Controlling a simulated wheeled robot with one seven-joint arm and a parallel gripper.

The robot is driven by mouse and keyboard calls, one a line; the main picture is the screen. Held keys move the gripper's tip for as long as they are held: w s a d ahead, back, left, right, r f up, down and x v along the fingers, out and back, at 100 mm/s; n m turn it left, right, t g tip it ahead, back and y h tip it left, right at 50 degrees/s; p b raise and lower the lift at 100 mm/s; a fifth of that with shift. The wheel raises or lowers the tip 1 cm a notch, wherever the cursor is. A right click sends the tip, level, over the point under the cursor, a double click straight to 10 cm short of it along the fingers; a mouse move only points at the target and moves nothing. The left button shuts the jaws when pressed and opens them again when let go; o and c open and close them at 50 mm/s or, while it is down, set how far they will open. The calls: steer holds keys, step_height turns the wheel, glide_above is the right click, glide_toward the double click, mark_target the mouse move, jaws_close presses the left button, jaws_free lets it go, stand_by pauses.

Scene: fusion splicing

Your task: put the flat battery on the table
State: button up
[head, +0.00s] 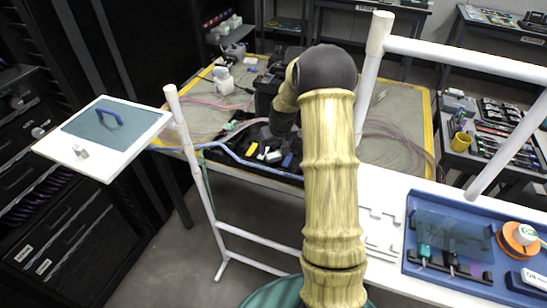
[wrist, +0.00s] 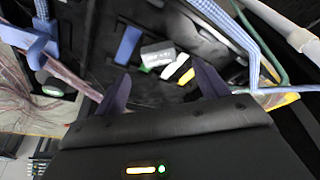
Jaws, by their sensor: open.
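In the wrist view my gripper (wrist: 163,70) is open, its two dark fingers spread over a black case (wrist: 150,92). A grey block with a pale label and a green end (wrist: 157,54) lies beyond the fingertips; it may be the flat battery, but I cannot be sure. Beside it is a white, yellow and black piece (wrist: 178,69). Nothing is held between the fingers. In the head view my arm reaches to the black case (head: 290,170) on the yellow-edged table (head: 225,165); my fingertips are hard to make out there.
White rails (head: 195,170) stand in front of the table, and a blue hose (head: 235,155) crosses near the case. A white board with a grey-blue mat (head: 85,125) is at left. At right, a white worktop (head: 400,190) holds a blue tray (head: 415,225).

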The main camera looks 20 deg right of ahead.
mark_target(273, 155)
steer(key=x, duration=0.5)
steer(key=shift+p, duration=0.4)
steer(key=shift+c, duration=0.2)
steer(key=c, duration=1.1)
steer(key=shift+c, duration=0.2)
step_height(273, 155, up, 10)
steer(key=shift+b, duration=0.3)
steer(key=shift+d, duration=0.1)
